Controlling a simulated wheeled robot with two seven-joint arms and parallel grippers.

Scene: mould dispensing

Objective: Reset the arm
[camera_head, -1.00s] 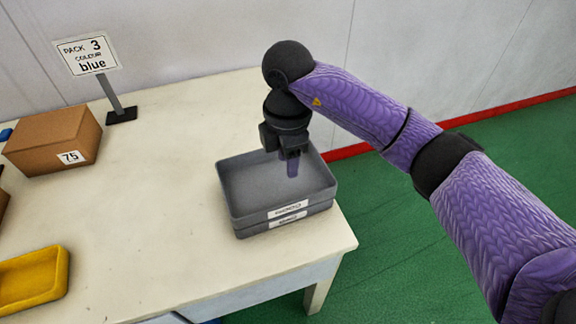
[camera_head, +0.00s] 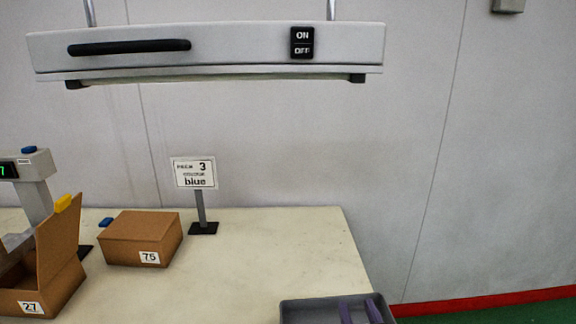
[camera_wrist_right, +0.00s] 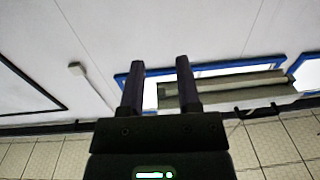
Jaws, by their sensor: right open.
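The rest of my right arm is out of the head view. My left gripper is not in view.
On the cream table (camera_head: 270,250) stand a closed box marked 75 (camera_head: 140,238), an open box marked 27 (camera_head: 35,285) and a "Pack 3 colour blue" sign (camera_head: 195,173). A grey lamp bar (camera_head: 240,48) hangs above. The table's middle is clear.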

